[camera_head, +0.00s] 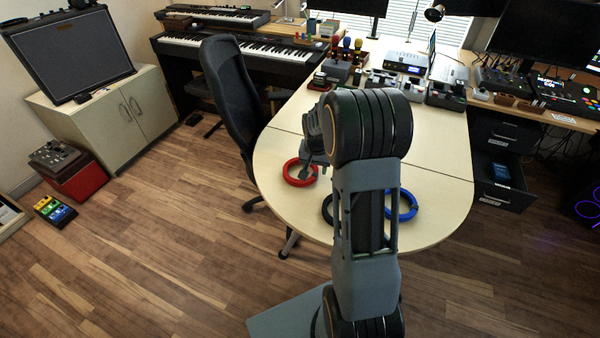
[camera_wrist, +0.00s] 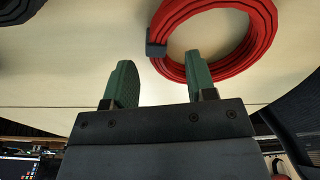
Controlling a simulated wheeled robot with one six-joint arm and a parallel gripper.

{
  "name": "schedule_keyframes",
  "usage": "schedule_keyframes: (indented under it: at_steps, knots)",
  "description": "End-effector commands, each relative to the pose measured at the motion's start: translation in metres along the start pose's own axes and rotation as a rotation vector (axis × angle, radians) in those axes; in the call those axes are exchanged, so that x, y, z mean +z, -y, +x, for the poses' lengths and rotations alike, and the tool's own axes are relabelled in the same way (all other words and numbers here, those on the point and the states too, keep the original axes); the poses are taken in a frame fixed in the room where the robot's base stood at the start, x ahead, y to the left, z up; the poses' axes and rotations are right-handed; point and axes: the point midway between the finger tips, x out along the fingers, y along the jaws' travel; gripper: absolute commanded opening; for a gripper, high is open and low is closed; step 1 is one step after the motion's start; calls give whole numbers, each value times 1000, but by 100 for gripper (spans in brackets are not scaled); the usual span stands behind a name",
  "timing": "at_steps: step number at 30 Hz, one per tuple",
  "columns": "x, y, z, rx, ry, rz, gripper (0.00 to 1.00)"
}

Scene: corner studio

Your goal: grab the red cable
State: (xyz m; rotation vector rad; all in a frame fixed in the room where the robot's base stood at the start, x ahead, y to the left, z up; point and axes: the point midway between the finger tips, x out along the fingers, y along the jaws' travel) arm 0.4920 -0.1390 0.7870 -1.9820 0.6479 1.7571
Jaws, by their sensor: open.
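The red cable (camera_head: 290,174) is a coiled ring lying on the pale rounded table, left of my arm in the head view. In the wrist view the red cable (camera_wrist: 262,75) fills the upper right, with a dark clip (camera_wrist: 156,44) on the coil's left side. My gripper (camera_wrist: 160,75) is open, with two green fingers apart. The right finger overlaps the near part of the coil in the picture and the left finger is outside it.
A black cable (camera_head: 327,207) and a blue cable (camera_head: 408,203) lie on the table (camera_head: 440,160), partly behind my arm. An office chair (camera_head: 228,95) stands at the table's left. Devices, including a white-topped box (camera_head: 405,62), fill the table's back. Wooden floor is open at left.

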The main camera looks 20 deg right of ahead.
Motion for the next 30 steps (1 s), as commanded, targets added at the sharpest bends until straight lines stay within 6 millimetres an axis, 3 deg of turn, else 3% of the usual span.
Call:
schedule_keyframes:
  at_steps: [6, 15, 30]
  knots:
    - [0, 0, 22, 0, 0, 0, 51]
    - [0, 0, 24, 0, -1, 1, 50]
    - [0, 0, 24, 0, 0, 1, 2]
